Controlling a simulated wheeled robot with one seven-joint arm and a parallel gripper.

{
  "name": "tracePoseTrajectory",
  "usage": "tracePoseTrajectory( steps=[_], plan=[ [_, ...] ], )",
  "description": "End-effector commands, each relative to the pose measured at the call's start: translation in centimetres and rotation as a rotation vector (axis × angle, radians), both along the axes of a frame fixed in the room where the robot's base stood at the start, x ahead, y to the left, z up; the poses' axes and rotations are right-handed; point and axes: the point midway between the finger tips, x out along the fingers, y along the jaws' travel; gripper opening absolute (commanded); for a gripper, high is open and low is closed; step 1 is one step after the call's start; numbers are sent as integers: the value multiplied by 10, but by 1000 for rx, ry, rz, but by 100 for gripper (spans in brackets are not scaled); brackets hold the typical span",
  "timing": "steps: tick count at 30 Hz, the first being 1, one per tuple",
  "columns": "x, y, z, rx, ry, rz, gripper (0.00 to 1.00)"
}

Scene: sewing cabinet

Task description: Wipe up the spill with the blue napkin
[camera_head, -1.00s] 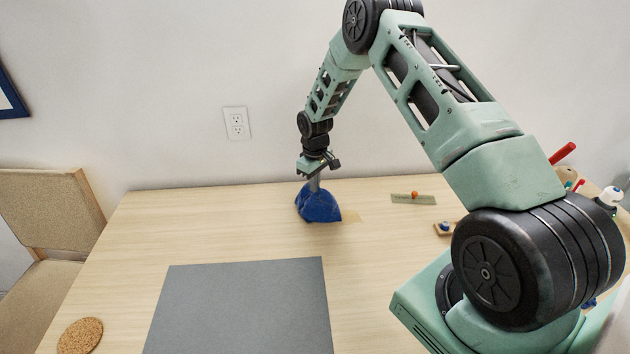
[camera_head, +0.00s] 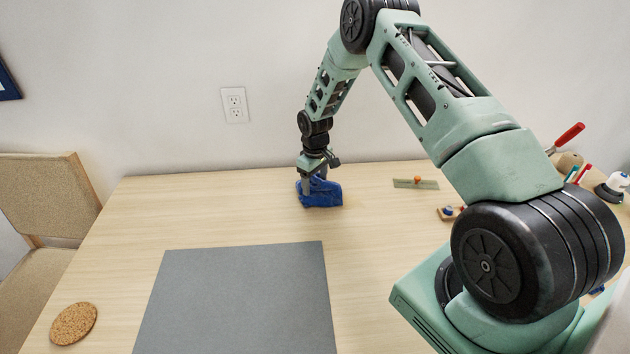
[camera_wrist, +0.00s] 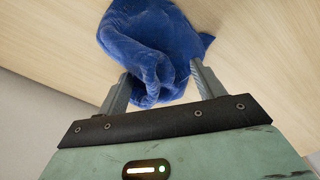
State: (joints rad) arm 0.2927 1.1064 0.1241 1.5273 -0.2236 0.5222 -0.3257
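The blue napkin (camera_head: 321,194) lies crumpled on the table near its back edge. In the wrist view the napkin (camera_wrist: 150,40) bulges up between the two fingers. My gripper (camera_head: 309,189) is low at the napkin, with its fingers spread wide, one on each side of the cloth; in the wrist view the gripper (camera_wrist: 160,80) does not look closed tight on it. Whether the fingertips touch the cloth is unclear. No spill shows on the bare wood around the napkin; the surface under it is hidden.
A grey mat (camera_head: 240,300) covers the front middle of the table (camera_head: 220,205). A cork coaster (camera_head: 74,323) lies at front left. A green strip with an orange knob (camera_head: 416,183) and a small wooden piece (camera_head: 449,212) lie right. A chair (camera_head: 45,200) stands left.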

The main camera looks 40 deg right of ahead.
Motion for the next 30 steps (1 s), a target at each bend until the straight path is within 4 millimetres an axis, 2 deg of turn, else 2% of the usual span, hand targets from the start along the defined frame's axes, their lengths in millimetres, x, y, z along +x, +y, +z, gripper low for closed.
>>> tracePoseTrajectory(
  steps=[11,22,30],
  plan=[
    [0,0,-2,0,0,0,73],
    [0,0,-19,0,0,0,73],
    [0,0,-16,0,0,0,31]
  ],
)
